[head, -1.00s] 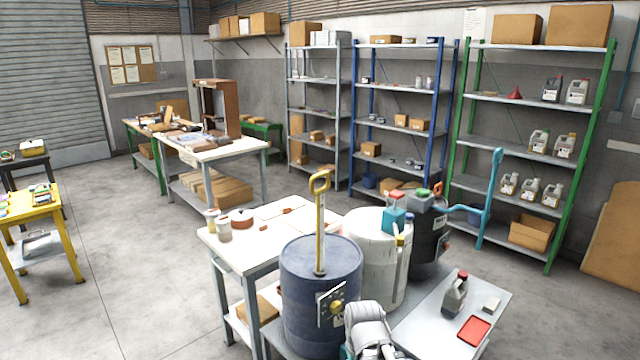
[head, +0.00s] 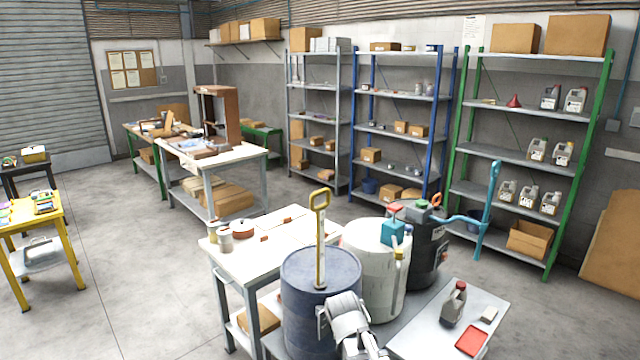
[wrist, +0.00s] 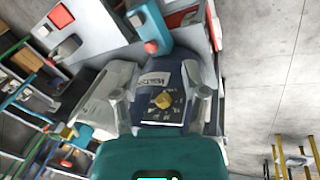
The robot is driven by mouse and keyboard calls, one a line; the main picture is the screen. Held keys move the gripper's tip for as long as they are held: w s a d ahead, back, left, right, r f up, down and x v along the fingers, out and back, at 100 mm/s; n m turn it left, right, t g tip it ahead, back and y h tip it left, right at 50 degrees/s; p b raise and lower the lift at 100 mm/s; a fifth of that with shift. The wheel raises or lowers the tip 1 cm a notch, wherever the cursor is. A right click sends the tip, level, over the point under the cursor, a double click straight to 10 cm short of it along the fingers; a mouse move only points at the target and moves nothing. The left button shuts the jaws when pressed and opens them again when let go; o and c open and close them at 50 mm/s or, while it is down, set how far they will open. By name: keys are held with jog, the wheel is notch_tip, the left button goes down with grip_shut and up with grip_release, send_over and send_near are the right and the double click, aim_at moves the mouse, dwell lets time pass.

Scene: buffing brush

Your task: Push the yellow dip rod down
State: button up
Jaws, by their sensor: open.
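The yellow dip rod (head: 320,245) stands upright out of the top of the blue drum (head: 293,310), with a loop handle at its upper end. Much of the rod is above the lid. My gripper (head: 338,308) is in front of the drum's right side, well below the rod's handle, and hides part of the drum. In the wrist view, my gripper (wrist: 163,98) is open, with its fingers on either side of the drum's dark blue wall (wrist: 170,72), label and yellow knob. I cannot make out the rod in that view.
A white drum (head: 368,265) and a dark drum (head: 428,262) with a blue lever pump (head: 487,215) stand right of the blue drum. A low grey table (head: 420,335) holds a grey jug (head: 454,305) and red tray (head: 471,341). A white-topped workbench (head: 235,258) is behind left.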

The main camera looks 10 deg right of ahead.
jog(key=w+a+r+n+t+h+p, duration=0.1)
jog(key=w+r+n+t+h+p, duration=0.25)
jog(key=w+r+p, duration=0.4)
jog(key=n+t+h+p, duration=0.3)
jog(key=n+t+p, duration=0.5)
jog(key=n+p, duration=0.3)
send_near(316, 194)
jog(key=r, duration=0.1)
jog(key=shift+s+a+y, duration=0.25)
jog(key=shift+s, duration=0.2)
jog(key=shift+w+d+f, duration=0.1)
jog(key=b+x, duration=0.3)
jog(key=x, duration=1)
jog(key=shift+w+d+f, duration=0.2)
jog(key=shift+d+f, duration=0.05)
jog(key=shift+c, duration=0.2)
grip_shut()
